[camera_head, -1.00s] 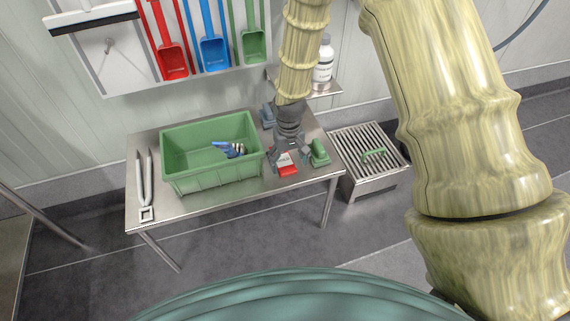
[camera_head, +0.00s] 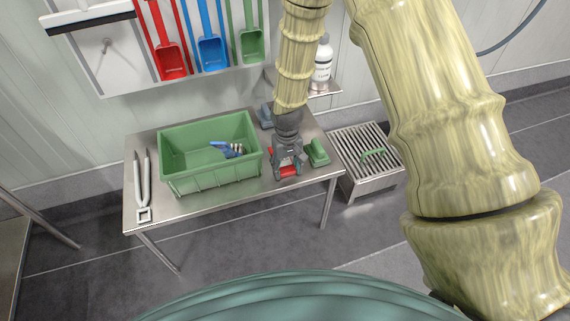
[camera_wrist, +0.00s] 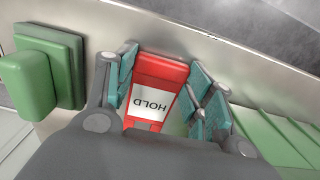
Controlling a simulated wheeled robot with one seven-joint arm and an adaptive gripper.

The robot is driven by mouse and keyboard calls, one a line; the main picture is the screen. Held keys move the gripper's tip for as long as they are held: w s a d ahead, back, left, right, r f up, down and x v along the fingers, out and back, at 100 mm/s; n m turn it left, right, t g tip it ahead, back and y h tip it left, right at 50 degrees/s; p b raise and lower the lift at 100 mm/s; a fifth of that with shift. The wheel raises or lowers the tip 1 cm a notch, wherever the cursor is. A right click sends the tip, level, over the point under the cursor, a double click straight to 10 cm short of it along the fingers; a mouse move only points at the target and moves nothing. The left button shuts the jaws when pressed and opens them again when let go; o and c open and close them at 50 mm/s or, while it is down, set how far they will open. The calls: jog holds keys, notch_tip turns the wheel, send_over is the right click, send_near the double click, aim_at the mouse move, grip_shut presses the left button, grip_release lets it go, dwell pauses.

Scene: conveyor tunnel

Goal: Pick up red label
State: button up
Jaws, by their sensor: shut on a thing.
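The red label (camera_wrist: 157,72) has a white panel with the word HOLD. It lies between the fingers of my gripper in the wrist view, with its red edge toward the table edge. In the head view the red label (camera_head: 290,171) shows as red between the fingers, at the front right of the steel table (camera_head: 222,202). My gripper (camera_head: 287,170) points down at the table top and is shut on the label. The teal finger pads (camera_wrist: 163,91) stand on both sides of it. Whether the label touches the table is hard to tell.
A green crate (camera_head: 195,179) holding a blue item (camera_head: 226,149) stands left of my gripper. A green block-shaped tool (camera_head: 317,153) lies close on the right. White tongs (camera_head: 143,185) lie at the left. A grated steel stand (camera_head: 366,160) is beyond the right edge.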

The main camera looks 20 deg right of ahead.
jog(key=shift+r, duration=0.1)
notch_tip(320, 180, up, 4)
jog(key=shift+s+f+p, duration=0.1)
jog(key=shift+s+p, duration=0.05)
jog(key=shift+p, duration=0.45)
jog(key=s+a+r+p, duration=0.1)
jog(key=s+a, duration=0.2)
jog(key=s, duration=1.2)
jog(key=shift+s, duration=0.2)
jog(key=shift+o, duration=1.1)
jog(key=c, duration=0.8)
